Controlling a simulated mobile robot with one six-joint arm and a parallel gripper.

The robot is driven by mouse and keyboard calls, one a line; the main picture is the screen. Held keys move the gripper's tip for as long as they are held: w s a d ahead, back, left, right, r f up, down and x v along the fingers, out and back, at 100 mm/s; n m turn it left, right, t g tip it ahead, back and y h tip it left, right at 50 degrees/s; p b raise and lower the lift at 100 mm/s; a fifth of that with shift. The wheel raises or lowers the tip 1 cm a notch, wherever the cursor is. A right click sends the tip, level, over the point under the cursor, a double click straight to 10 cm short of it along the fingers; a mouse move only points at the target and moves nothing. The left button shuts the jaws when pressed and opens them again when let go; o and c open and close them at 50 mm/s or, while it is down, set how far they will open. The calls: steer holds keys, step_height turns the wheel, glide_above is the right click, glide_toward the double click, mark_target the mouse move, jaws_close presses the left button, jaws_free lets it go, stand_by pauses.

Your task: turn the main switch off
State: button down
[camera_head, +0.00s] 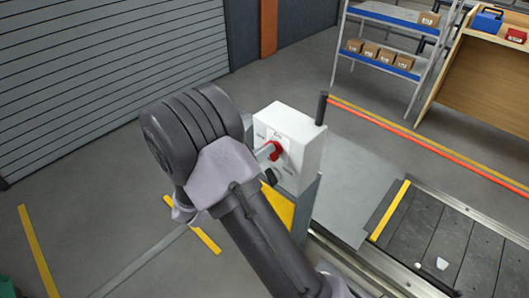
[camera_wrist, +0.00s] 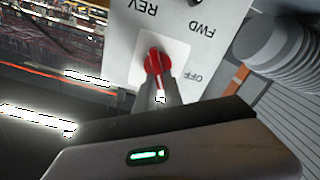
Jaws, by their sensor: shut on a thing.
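The main switch is a red rotary knob (camera_head: 276,150) on the front of a white control box (camera_head: 303,132). In the wrist view the knob (camera_wrist: 157,61) sits on a pale plate, with the labels REV, FWD and OFF around it, seen upside down. My gripper (camera_wrist: 160,88) is shut on the red knob, with its two grey fingers on either side of the handle. In the head view my gripper (camera_head: 266,152) reaches the knob from the left, and my arm hides part of the box's stand. The fingers partly hide the knob, so I cannot tell which label it points to.
A dark knob (camera_head: 269,175) sits below the switch. The slat conveyor (camera_head: 440,235) runs at the lower right, with an orange rail (camera_head: 430,145) behind it. A shelf with boxes (camera_head: 385,55) and a wooden bench (camera_head: 485,75) stand at the back right. Grey floor lies open at left.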

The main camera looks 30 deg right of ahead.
steer(key=n, duration=0.4)
steer(key=f+n+p, duration=0.1)
steer(key=n, duration=0.2)
steer(key=n+p, duration=0.1)
steer(key=n, duration=0.3)
steer(key=shift+w+a+f+n, duration=0.15)
steer(key=shift+w+n, duration=0.15)
stand_by(0.5)
steer(key=c, duration=1.5)
jaws_free()
steer(key=shift+o, duration=0.2)
steer(key=shift+p, duration=0.3)
steer(key=p+v, duration=0.3)
steer(key=v, duration=1.4)
steer(key=shift+a, duration=0.2)
